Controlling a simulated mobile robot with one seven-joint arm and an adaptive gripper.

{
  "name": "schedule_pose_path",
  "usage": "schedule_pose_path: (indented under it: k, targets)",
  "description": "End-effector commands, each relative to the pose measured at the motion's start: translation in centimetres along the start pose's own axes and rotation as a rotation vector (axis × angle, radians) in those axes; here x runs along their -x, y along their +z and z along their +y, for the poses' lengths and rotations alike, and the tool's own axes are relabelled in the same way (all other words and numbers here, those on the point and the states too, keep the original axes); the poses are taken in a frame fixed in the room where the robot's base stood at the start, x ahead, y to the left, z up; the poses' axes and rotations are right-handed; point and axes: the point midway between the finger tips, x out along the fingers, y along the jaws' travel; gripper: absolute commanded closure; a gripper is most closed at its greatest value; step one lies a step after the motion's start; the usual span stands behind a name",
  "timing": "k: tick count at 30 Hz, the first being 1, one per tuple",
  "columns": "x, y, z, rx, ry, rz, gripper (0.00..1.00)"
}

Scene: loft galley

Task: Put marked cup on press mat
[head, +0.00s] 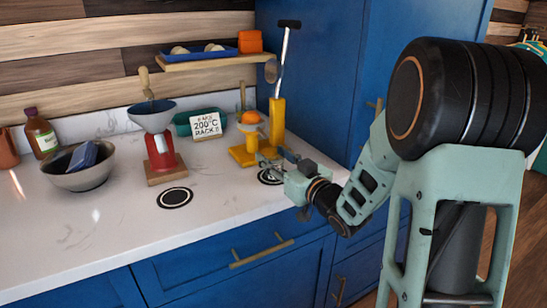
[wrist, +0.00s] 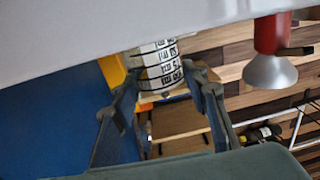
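The marked cup (wrist: 163,68) is white with rows of black printed marks. In the wrist view, where the scene looks inverted, it sits between the two fingertips of my gripper (wrist: 160,78), with a fingertip close to each side. I cannot tell whether they touch or grip it. In the head view my gripper (head: 270,161) is low over the counter, right beside the yellow press (head: 276,122). A dark round mat with a pale ring (head: 269,178) lies just below it, partly covered. The cup is not clear there, largely hidden around my fingers.
Another round mat (head: 175,197) lies bare before a red grinder (head: 163,155) on a wooden base. A metal bowl (head: 80,178) and brown bottle (head: 41,137) stand left. A white sign (head: 206,125) stands behind. The front counter is clear; blue cabinets (head: 320,75) rise at right.

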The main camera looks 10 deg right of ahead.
Motion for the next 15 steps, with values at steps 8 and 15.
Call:
schedule_pose_path:
  k: [8,15]
  targets:
    - [-0.01,-0.02,-0.02,0.0,0.0,-0.001,0.42]
    - [-0.02,-0.44,-0.01,0.0,0.0,0.0,0.42]
